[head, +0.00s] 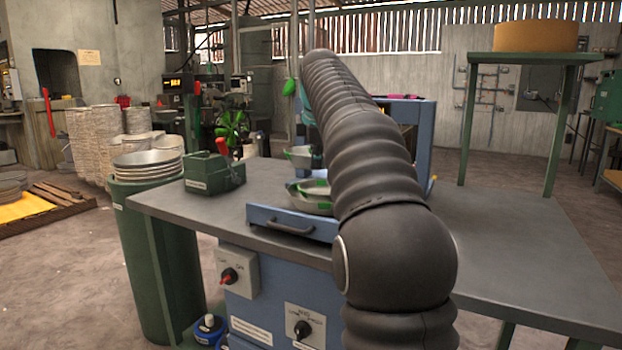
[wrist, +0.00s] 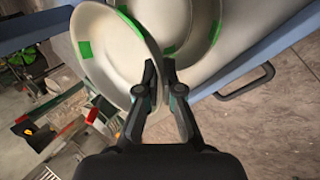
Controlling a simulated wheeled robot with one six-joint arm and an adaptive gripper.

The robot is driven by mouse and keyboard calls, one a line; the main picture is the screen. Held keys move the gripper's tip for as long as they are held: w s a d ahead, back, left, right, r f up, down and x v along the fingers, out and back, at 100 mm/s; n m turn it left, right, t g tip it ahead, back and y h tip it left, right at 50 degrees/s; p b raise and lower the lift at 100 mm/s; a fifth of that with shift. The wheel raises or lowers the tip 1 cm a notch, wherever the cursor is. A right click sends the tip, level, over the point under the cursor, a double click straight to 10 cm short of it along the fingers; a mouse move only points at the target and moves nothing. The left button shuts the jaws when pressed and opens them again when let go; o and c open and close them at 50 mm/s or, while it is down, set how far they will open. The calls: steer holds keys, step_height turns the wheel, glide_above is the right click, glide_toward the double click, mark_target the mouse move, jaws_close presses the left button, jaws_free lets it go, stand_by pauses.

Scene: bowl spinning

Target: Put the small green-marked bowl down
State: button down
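In the wrist view a small pale bowl with green marks (wrist: 105,55) is tilted, with its rim between the fingers of my gripper (wrist: 159,68). The fingers are close together and pinch that rim. A second pale bowl with green marks (wrist: 195,25) lies behind it and is partly covered by it. In the head view green-marked bowl surfaces (head: 312,205) show at the blue machine, partly hidden by my arm. My gripper is hidden there, so I cannot tell which surface belongs to the held bowl.
The blue machine front has a dark handle (head: 280,226), also seen in the wrist view (wrist: 247,84). A green box (head: 214,174) stands at the grey table's (head: 500,230) left end. Another bowl (head: 298,155) shows farther back. The table's right side is clear.

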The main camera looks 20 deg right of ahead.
steer(key=shift+w+a+f, duration=0.3)
steer(key=shift+w+f, duration=0.1)
steer(key=shift+w, duration=0.1)
steer(key=shift+f+b, duration=0.65)
steer(key=shift+f, duration=1.35)
steer(key=shift+f+b, duration=0.3)
steer(key=shift+f, duration=0.3)
steer(key=c, duration=1.3)
jaws_free()
steer(key=shift+r, duration=0.1)
